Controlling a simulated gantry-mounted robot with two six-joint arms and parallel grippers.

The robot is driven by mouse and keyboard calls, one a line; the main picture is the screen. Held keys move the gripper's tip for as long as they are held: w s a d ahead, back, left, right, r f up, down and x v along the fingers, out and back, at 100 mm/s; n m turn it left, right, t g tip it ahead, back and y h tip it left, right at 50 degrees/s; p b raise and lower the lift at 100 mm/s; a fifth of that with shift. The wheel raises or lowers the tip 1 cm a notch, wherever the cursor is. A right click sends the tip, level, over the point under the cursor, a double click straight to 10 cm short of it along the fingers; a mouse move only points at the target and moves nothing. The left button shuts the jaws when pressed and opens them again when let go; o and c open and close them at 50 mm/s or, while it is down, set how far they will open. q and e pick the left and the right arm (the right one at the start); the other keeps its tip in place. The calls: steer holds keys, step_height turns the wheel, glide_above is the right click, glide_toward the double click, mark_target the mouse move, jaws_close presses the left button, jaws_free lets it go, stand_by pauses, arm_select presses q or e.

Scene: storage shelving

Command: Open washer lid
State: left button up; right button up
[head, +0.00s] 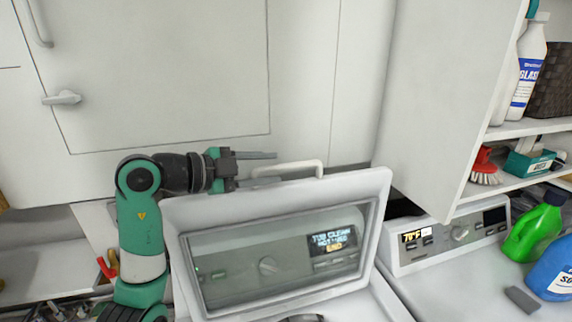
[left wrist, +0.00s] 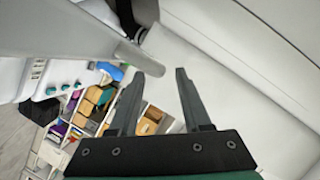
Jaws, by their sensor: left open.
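The washer lid (head: 284,193) is tilted up steeply in the head view, with a white frame and a clear window. The washer's control panel and lit display (head: 333,241) show through the window. A white handle (head: 300,166) sits on the lid's top edge. My left gripper (head: 262,163) is just left of the handle, level with the lid's top edge, fingers pointing right. In the left wrist view its two fingers (left wrist: 158,73) are apart with nothing clearly held. Whether a finger touches the lid or handle cannot be told. My right gripper does not show.
White cabinet doors (head: 160,75) stand close behind the lid. A second machine (head: 455,240) is to the right, with a green bottle (head: 535,230) and a blue bottle (head: 553,266) on it. Shelves at upper right hold a white bottle (head: 527,65) and a red brush (head: 484,168).

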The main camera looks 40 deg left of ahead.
mark_target(278, 167)
arm_select(q)
steer(key=x, duration=0.5)
steer(key=shift+p, duration=0.3)
steer(key=shift+s, duration=0.1)
jaws_close()
stand_by(0.9)
